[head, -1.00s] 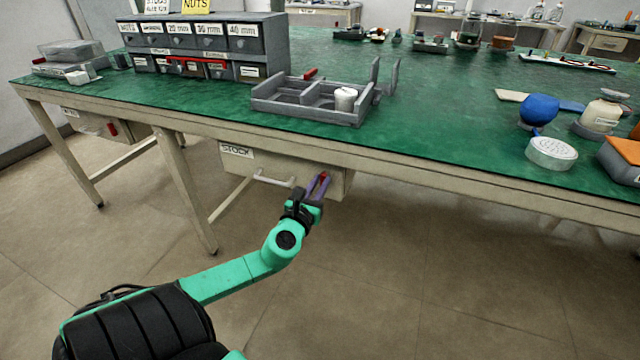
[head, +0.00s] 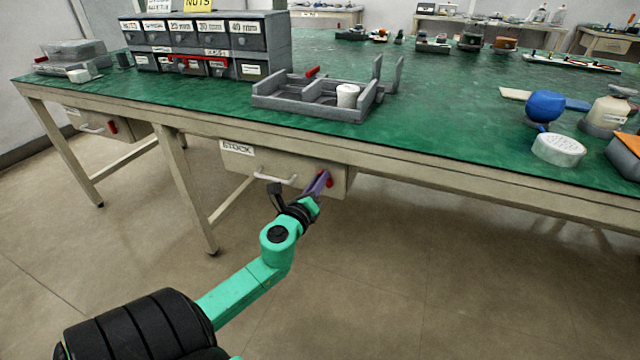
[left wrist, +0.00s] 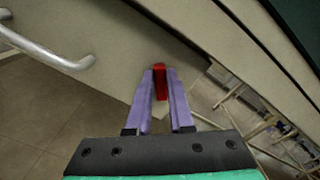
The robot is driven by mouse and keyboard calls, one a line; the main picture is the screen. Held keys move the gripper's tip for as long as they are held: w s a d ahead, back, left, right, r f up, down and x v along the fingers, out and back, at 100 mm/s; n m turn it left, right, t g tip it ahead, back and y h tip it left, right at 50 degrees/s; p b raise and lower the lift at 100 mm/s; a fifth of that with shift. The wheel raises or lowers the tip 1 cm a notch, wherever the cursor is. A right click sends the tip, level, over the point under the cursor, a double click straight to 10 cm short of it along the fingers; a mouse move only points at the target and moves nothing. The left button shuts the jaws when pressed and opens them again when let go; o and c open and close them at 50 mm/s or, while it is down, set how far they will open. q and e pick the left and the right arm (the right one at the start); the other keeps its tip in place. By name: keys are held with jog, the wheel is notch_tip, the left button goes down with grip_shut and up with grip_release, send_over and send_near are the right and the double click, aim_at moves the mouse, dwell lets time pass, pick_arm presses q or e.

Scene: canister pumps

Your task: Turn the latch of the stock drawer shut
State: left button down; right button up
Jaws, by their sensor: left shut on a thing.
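The stock drawer (head: 250,164) hangs under the front edge of the green-topped bench, with a "STOCK" label and a pale bar handle (head: 277,178). Its red latch (head: 329,180) is on the right part of the drawer front. My left gripper (head: 322,181) is at the latch, with its purple fingers shut on it. In the left wrist view the red latch (left wrist: 160,82) stands between the fingertips, lengthwise along the fingers, its lower part partly hidden by them. The handle (left wrist: 50,52) is at upper left there. My right gripper is not in view.
Above the drawer, a grey divided tray (head: 310,103) with a white pot (head: 347,95) stands on the bench (head: 440,130). A grey bin cabinet (head: 205,45) is at the back left. Another drawer (head: 95,124) with a red latch is at far left. The floor in front is clear.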

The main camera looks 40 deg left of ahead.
pick_arm(q)
jog(key=n, duration=0.6)
jog(key=f+n, duration=0.1)
jog(key=n, duration=0.3)
jog(key=shift+s+a, duration=0.1)
jog(key=shift+a, duration=0.2)
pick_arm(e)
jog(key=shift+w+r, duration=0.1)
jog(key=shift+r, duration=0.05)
pick_arm(q)
jog(key=c, duration=0.8)
grip_release()
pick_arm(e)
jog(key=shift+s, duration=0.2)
